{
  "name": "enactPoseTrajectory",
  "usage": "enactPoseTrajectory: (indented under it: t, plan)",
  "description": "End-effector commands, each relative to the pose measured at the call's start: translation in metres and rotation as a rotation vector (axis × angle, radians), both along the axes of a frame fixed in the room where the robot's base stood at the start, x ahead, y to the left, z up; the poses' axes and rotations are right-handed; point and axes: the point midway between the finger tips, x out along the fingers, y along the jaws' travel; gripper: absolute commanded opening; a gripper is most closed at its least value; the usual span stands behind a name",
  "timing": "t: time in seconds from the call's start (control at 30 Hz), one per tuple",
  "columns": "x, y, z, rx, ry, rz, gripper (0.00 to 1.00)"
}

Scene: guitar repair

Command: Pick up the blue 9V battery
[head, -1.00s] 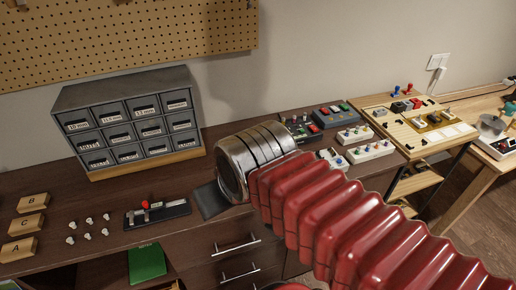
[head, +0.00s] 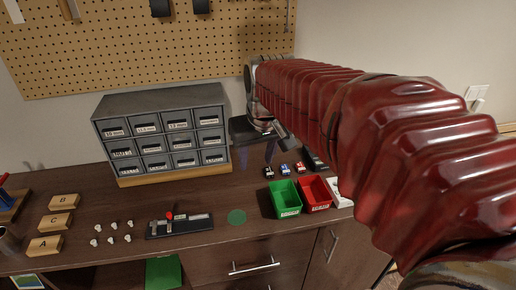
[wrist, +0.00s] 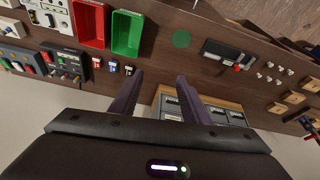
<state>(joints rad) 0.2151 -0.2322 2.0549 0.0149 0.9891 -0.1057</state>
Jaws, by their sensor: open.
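Three small battery-like blocks stand in a row on the dark workbench. The middle one looks like the blue battery (head: 285,169), and it also shows in the wrist view (wrist: 112,66). A red one (head: 299,167) is beside it, and a dark one with a pale part (head: 268,172) is on its other side. My gripper (head: 257,150) is above the bench near the drawer cabinet, to the left of the blue battery. In the wrist view my gripper (wrist: 159,77) has its two dark fingers apart, with nothing held between them. The batteries lie outside the fingers, to the left.
Green (head: 286,198) and red (head: 315,192) bins stand just in front of the batteries. A grey drawer cabinet (head: 161,128) is at the left rear. A green disc (head: 237,217) lies on clear bench. Boards with controls (wrist: 63,63) are beside the batteries.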

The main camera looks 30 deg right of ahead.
Motion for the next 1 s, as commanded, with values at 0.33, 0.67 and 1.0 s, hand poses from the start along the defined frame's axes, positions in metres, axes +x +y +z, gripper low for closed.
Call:
enactPoseTrajectory:
  t: [0.33, 0.67, 1.0]
  plan:
    - [0.062, -0.071, -0.021, 0.014, 0.077, -0.061, 0.42]
    - [0.107, -0.146, -0.059, 0.038, 0.142, -0.113, 0.42]
    - [0.122, -0.186, -0.083, 0.053, 0.172, -0.137, 0.42]
